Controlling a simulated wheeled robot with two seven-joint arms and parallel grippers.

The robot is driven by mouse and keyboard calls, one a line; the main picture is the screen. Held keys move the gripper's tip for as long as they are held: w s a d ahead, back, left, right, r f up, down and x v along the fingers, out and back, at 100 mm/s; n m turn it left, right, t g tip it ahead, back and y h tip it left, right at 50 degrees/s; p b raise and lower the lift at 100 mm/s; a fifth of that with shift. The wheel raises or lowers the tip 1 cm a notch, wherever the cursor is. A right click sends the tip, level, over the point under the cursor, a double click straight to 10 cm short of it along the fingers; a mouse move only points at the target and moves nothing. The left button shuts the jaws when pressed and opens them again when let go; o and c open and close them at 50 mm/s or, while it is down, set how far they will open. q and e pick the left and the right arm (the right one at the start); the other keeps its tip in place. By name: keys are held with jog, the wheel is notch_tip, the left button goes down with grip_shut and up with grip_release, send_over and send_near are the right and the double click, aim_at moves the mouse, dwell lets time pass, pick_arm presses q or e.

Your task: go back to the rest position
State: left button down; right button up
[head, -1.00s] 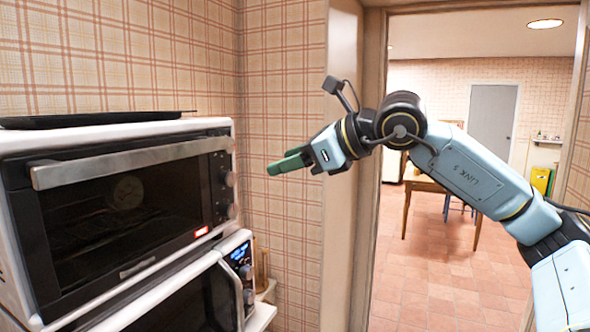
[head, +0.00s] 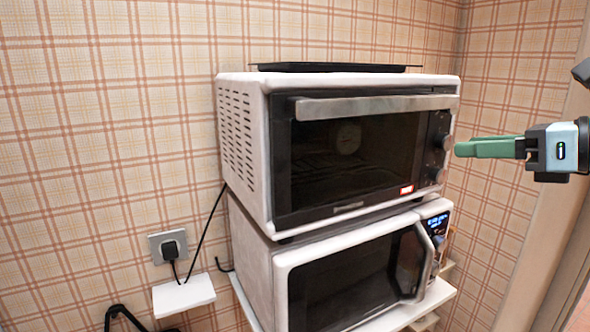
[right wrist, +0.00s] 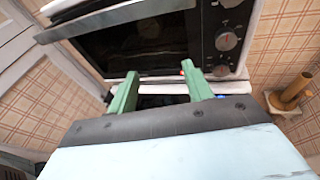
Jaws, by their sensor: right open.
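My right gripper (head: 460,149) comes in from the right in the head view, with green fingers pointing left in front of the right edge of the white oven (head: 240,130). In the right wrist view the two green fingers (right wrist: 160,90) stand apart with nothing between them, facing the lower front of the oven (right wrist: 140,45). The oven door is closed. My left gripper is not in either view.
A white microwave (head: 255,255) stands under the oven on a white shelf (head: 408,312). A dark tray (head: 335,67) lies on top of the oven. A plug (head: 170,249) sits in a wall socket above a small white ledge (head: 185,296). A brown cylindrical holder (right wrist: 292,92) shows at the right wrist view's right.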

jog(key=a+f+m+t+y, duration=0.45)
jog(key=a+m+y, duration=0.25)
jog(key=m, duration=0.3)
jog(key=s+d+f+m+h, duration=0.1)
jog(key=d+f+m+h, duration=0.3)
jog(key=f+m+h, duration=0.8)
jog(key=d+f+m+h, duration=0.3)
jog(key=f+m+h, duration=0.4)
jog(key=f+m, duration=0.55)
jog(key=s+a+f+m+g, duration=0.3)
jog(key=s+f+m+g, duration=0.3)
jog(key=s+f, duration=0.5)
jog(key=s+a+f+g+y, duration=0.2)
jog(key=s+a+f+g, duration=0.15)
jog(key=s, duration=0.25)
jog(key=s+a+f+g+y, duration=0.1)
jog(key=s+a+f+g, duration=0.1)
jog(key=s+f+g, duration=0.3)
notch_tip(320, 180, down, 27)
jog(key=s+b, duration=0.2)
jog(key=b, duration=0.1)
jog(key=s+d+f+g+b, duration=0.1)
jog(key=s+d+f, duration=0.2)
jog(key=s+f, duration=1.3)
jog(key=shift+f+b, duration=0.3)
jog(key=shift+f, duration=0.1)
